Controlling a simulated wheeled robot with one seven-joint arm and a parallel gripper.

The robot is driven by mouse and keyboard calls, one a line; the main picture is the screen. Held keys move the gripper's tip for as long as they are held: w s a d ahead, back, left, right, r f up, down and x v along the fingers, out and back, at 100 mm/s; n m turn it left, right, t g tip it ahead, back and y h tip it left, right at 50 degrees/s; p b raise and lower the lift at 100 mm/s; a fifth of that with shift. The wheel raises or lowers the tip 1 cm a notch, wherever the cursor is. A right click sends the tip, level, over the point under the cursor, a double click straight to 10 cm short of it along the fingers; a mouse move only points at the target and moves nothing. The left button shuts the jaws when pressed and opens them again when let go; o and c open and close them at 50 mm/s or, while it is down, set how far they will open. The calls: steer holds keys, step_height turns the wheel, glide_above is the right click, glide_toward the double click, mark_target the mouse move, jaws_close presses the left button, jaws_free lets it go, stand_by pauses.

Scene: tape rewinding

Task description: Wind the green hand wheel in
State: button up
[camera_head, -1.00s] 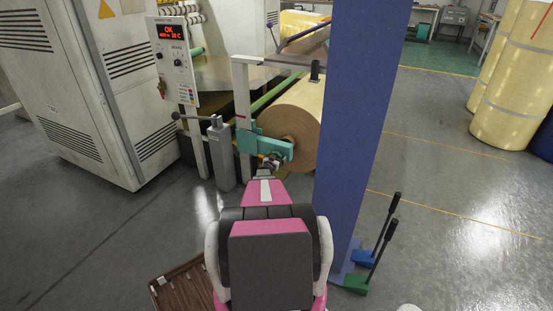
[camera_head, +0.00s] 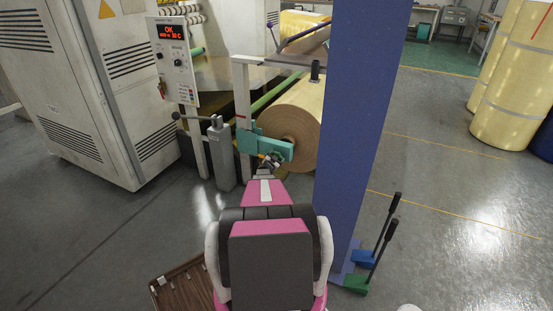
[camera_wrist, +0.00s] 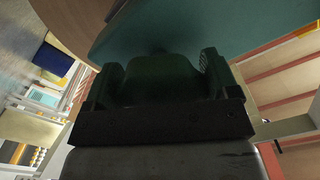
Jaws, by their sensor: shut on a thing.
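The green hand wheel shows as a teal-green part (camera_head: 272,149) at the near end of the cream-coloured roll, beside the blue column. In the wrist view its broad teal face (camera_wrist: 190,30) fills the top of the picture. My gripper (camera_head: 268,164) is at its lower right part, partly hidden by my own arm. In the wrist view my gripper (camera_wrist: 160,72) is shut on a dark green part of the wheel, between the two fingers. Shadow hides the exact contact.
A thick blue column (camera_head: 350,130) stands close to the right of my arm. A grey post with a lever (camera_head: 221,150) stands left of the wheel. A brown slatted crate (camera_head: 182,284) is at lower left.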

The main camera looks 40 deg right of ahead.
stand_by(0.3)
steer(key=o, duration=0.8)
steer(key=shift+a, duration=0.1)
steer(key=v, duration=1)
steer(key=shift+s+a, duration=0.2)
steer(key=shift+a, duration=0.05)
